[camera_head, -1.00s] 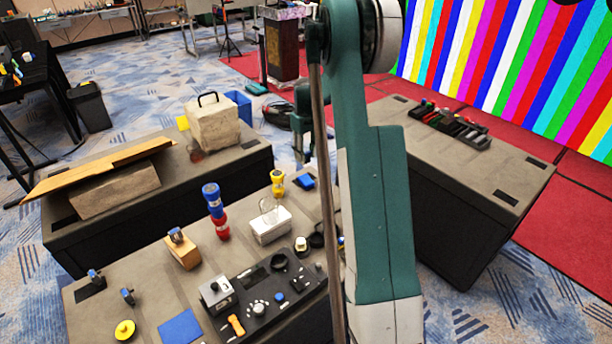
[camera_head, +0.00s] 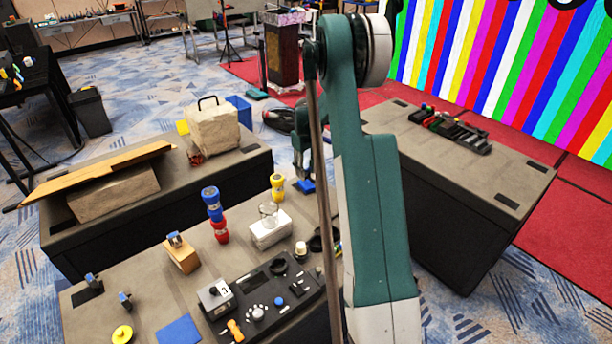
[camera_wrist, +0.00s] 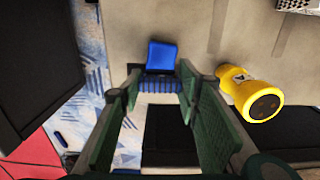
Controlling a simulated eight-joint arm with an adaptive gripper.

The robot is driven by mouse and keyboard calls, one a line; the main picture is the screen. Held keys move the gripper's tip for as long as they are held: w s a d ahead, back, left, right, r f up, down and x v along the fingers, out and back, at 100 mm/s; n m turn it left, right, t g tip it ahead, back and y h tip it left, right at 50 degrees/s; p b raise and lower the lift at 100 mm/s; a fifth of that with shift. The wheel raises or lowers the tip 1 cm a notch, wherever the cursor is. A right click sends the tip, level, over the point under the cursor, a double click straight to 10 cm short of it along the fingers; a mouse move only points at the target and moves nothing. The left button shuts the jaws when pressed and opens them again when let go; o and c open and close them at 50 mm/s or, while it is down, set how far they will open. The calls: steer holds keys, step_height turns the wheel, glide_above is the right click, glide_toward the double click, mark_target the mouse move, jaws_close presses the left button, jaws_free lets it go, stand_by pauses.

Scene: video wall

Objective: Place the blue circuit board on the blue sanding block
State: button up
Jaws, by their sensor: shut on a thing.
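My gripper (camera_wrist: 160,82) points down over the far right end of the near table, and its two green fingers are closed on a ribbed blue piece, which I take for the circuit board (camera_wrist: 160,86). Just past it in the wrist view is a smooth blue block with rounded corners, which I take for the sanding block (camera_wrist: 162,56). In the head view this block (camera_head: 306,187) sits near the table's far edge, right under my gripper (camera_head: 303,172). I cannot tell whether the held piece touches the block.
A yellow flashlight (camera_wrist: 250,92) stands close on the right in the wrist view. A white box (camera_head: 270,229) bearing a glass, a stacked blue and red flashlight pair (camera_head: 215,214), and a black control panel (camera_head: 262,292) are nearby. A flat blue square (camera_head: 180,331) lies at the front.

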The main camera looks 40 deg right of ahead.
steer(key=shift+f, duration=1.2)
steer(key=shift+f, duration=0.1)
steer(key=o, duration=0.8)
step_height(320, 180, up, 12)
steer(key=shift+r+p, duration=0.15)
steer(key=shift+p, duration=0.55)
